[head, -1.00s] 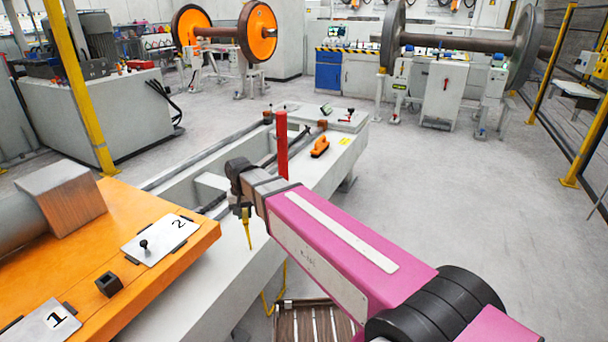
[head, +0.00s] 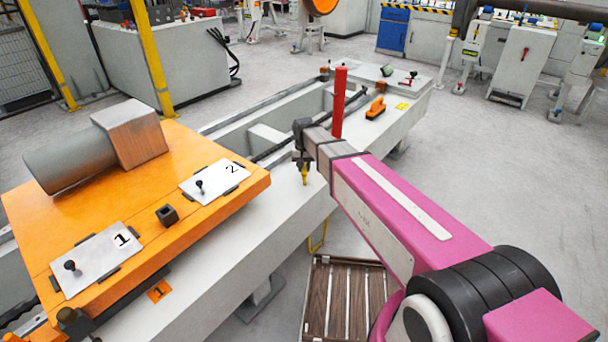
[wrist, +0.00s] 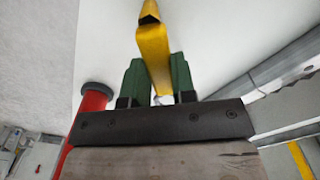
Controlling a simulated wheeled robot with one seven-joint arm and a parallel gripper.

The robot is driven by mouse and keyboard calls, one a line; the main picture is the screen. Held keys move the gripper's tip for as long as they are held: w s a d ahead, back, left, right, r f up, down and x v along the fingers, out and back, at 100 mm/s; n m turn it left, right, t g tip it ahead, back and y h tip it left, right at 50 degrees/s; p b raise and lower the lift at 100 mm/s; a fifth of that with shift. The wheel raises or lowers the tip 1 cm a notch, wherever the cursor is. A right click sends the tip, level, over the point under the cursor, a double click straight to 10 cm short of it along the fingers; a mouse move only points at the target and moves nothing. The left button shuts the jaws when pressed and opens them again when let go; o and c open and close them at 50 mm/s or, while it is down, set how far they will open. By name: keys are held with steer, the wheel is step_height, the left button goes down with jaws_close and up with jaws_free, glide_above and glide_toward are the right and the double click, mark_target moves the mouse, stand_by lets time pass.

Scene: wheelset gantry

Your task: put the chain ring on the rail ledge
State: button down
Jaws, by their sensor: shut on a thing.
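My gripper (head: 303,158) is at the end of the pink arm, above the pale grey ledge (head: 255,240) of the long rail frame. In the wrist view its green jaws (wrist: 158,80) are shut on a yellow bar-like piece (wrist: 153,45), which I take for the chain ring. In the head view this yellow piece (head: 304,176) hangs below the jaws. Its full shape does not show. The pale surface (wrist: 210,40) lies behind it in the wrist view; I cannot tell whether they touch.
A red post (head: 339,103) stands close beside my gripper. The orange table (head: 100,195) with plates 1 and 2 is at left. An orange-handled tool (head: 375,108) lies farther along the frame. A yellow loop (head: 318,238) shows at the frame's side, above a slatted wooden crate (head: 345,300).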

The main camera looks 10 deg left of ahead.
mark_target(304, 179)
steer(key=shift+f, duration=1.95)
steer(key=shift+f, duration=0.2)
steer(key=c, duration=0.9)
jaws_free()
steer(key=shift+c, duration=0.2)
steer(key=shift+r, duration=0.15)
step_height(304, 179, up, 12)
steer(key=shift+r, duration=0.1)
steer(key=s+d+f, duration=0.3)
steer(key=s+d, duration=0.2)
steer(key=d, duration=0.5)
steer(key=s+d+f+m, duration=0.1)
steer(key=s+d+f, duration=0.2)
steer(key=d, duration=0.8)
steer(key=s+d+f+m, duration=0.1)
steer(key=s+d+f, duration=0.2)
steer(key=s+d, duration=0.4)
steer(key=d, duration=0.4)
steer(key=shift+s+d+f, duration=0.25)
steer(key=shift+s+f, duration=0.1)
steer(key=shift+s, duration=0.05)
